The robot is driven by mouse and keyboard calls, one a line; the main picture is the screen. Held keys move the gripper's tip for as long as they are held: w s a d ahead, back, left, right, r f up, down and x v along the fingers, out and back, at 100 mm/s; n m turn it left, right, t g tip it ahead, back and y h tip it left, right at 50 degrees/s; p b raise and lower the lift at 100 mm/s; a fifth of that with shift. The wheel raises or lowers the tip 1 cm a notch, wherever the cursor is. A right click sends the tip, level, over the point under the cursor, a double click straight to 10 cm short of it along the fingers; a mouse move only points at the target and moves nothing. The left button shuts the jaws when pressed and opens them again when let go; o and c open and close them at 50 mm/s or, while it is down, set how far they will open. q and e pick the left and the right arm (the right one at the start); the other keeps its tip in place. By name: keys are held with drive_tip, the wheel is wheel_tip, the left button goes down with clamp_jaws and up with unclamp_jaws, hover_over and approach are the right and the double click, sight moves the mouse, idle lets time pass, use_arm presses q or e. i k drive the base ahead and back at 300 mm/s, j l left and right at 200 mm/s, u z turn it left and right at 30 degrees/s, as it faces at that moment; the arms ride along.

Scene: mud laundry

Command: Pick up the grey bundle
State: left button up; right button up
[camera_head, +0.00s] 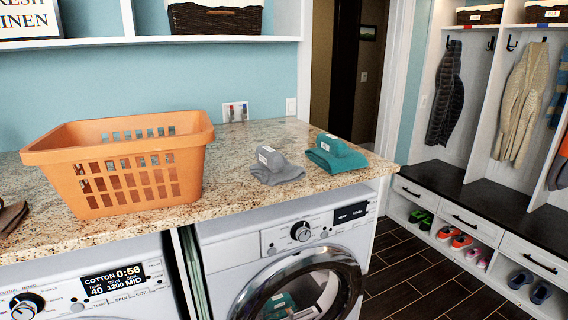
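The grey bundle (274,168) lies on the granite counter (240,190), right of the middle of the counter. It is a soft folded grey cloth with a rolled top and a small white label. It stands apart from the orange basket on its left and close to a teal bundle (337,154) on its right. Neither of my grippers shows in the head view.
An orange laundry basket (125,165) takes up much of the counter on the left. A brown cloth (10,217) lies at the far left edge. Two white washers stand under the counter; the right one (297,260) has a round door. The counter's front strip is clear.

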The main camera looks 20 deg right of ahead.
sight(273, 169)
drive_tip(key=i+l, duration=0.1)
drive_tip(key=l, duration=0.35)
drive_tip(key=i+l, duration=0.1)
drive_tip(key=l, duration=0.35)
drive_tip(key=i+l+z, duration=0.1)
drive_tip(key=l, duration=0.35)
drive_tip(key=i+l, duration=0.1)
drive_tip(key=l, duration=0.3)
drive_tip(key=i+l, duration=0.15)
drive_tip(key=l, duration=0.3)
